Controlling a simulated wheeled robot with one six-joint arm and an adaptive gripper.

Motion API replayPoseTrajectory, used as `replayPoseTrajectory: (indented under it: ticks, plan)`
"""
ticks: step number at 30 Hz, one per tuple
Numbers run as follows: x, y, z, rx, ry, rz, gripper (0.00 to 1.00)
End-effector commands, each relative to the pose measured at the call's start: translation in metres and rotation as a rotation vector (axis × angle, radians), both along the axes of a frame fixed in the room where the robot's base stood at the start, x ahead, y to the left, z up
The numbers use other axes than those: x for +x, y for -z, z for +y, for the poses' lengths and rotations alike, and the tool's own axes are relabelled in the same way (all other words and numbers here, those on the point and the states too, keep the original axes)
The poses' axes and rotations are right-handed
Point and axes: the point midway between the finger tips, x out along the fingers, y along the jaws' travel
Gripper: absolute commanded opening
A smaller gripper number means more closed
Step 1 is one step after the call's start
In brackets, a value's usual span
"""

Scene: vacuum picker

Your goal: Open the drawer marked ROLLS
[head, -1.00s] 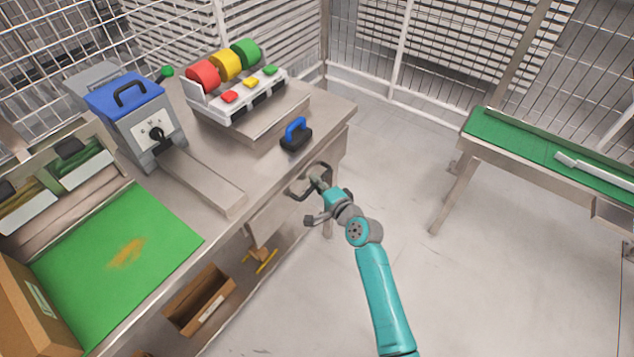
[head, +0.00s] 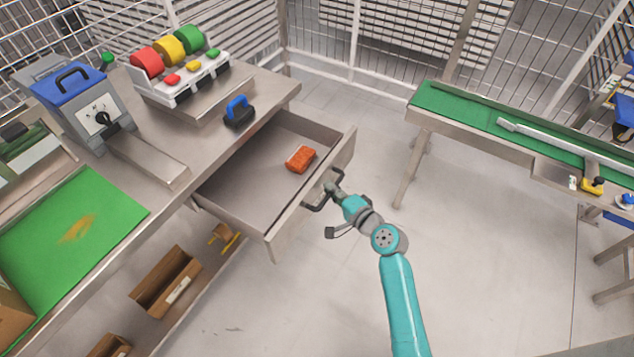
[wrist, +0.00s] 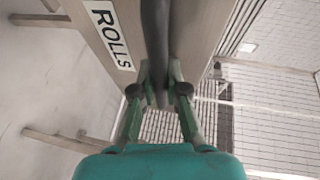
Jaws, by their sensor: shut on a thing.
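The drawer (head: 250,185) stands pulled well out from under the workbench in the head view. A reddish-orange block (head: 300,158) lies inside it. The ROLLS label (wrist: 112,34) shows on the drawer front in the wrist view. A dark bar handle (wrist: 154,45) runs across that front; in the head view it shows as a dark loop (head: 314,207). My gripper (wrist: 160,90) is shut on the handle, at the outer side of the drawer front. The fingertips partly hide the handle where they hold it.
The workbench (head: 165,205) carries a blue-topped machine (head: 75,105), coloured rolls (head: 170,52), a blue-handled tool (head: 239,112) and a green mat (head: 110,215). A green-topped table (head: 455,105) stands at right. Open-topped boxes (head: 165,280) sit below the bench. The floor between is clear.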

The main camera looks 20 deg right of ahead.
Motion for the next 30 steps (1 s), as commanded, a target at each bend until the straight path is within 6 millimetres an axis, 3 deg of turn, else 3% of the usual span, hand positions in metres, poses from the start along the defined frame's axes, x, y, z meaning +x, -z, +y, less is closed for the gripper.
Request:
replayPoseTrajectory:
  ticks: [7,20,21,23,24,30]
  plan:
    - [-0.017,0.001,-0.013,0.0,0.002,0.002,0.0]
    - [-0.019,0.001,-0.014,0.0,0.001,0.001,0.0]
    - [-0.019,0.001,-0.014,0.0,0.001,0.001,0.2]
    - [-0.019,0.0,-0.014,0.0,0.001,0.001,0.35]
    - [-0.019,0.0,-0.014,0.0,0.001,0.001,0.39]
    - [-0.019,0.0,-0.014,0.0,0.001,0.001,0.39]
